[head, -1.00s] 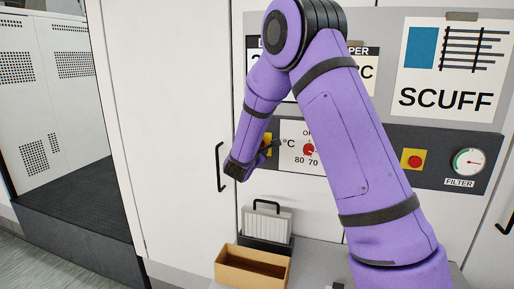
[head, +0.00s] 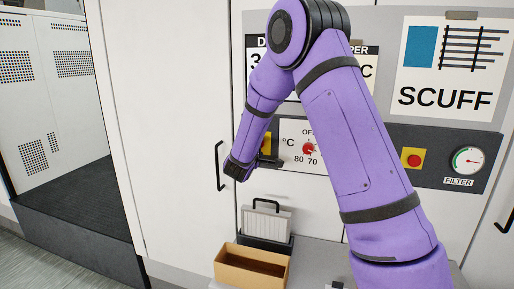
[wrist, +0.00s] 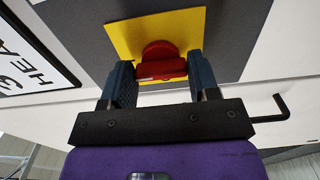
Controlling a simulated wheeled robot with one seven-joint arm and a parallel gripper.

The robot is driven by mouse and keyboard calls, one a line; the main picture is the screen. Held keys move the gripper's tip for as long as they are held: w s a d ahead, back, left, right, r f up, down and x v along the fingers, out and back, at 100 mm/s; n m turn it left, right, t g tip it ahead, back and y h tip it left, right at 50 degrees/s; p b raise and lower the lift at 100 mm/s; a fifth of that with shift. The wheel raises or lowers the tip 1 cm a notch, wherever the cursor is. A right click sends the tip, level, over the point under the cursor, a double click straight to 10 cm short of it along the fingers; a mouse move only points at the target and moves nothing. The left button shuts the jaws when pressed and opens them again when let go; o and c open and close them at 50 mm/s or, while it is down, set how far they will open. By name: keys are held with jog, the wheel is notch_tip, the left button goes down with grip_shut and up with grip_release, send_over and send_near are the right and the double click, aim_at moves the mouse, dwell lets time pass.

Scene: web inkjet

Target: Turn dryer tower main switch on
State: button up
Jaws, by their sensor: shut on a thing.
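The dryer tower main switch is a red rotary knob (wrist: 160,50) with a raised grip bar on a yellow plate (wrist: 123,40) in the wrist view. My gripper (wrist: 160,68) has one finger on each side of the red bar and is shut on it. In the head view my gripper (head: 262,161) is at the left end of the dark panel strip, in front of the yellow plate (head: 267,141). The red knob is hidden there behind my wrist and fingers.
A second yellow plate with a red button (head: 414,159) and a filter gauge (head: 467,160) are right of my arm. A temperature dial (head: 308,149) is close to my gripper. A black door handle (head: 219,166) stands left of it. An open cardboard box (head: 250,267) lies below.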

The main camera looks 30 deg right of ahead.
jog(key=shift+f, duration=0.1)
dwell(0.4)
jog(key=o, duration=0.9)
jog(key=v, duration=1.1)
jog(key=shift+d, duration=0.15)
